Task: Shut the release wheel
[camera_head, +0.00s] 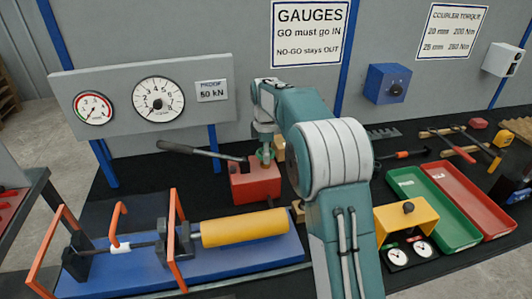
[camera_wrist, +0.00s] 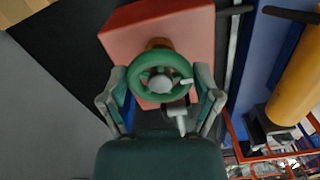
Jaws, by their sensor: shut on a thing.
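The release wheel (camera_wrist: 160,84) is a green handwheel with a grey hub and a small pale mark or knob on its right side. It sits on a red pump block (camera_wrist: 150,30), which also shows in the head view (camera_head: 256,184). My gripper (camera_wrist: 160,76) has one finger on each side of the wheel, shut on its rim. In the head view my gripper (camera_head: 266,135) comes down from above onto the wheel (camera_head: 268,153), mostly hiding it behind my arm.
A dark pump lever (camera_head: 196,150) reaches left from the red block. A blue test bench (camera_head: 120,275) with a yellow cylinder (camera_head: 245,227) and orange guards stands in front. Two dial gauges hang behind. Green (camera_head: 430,212) and red (camera_head: 475,200) trays lie at right, near a yellow gauge stand (camera_head: 408,222).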

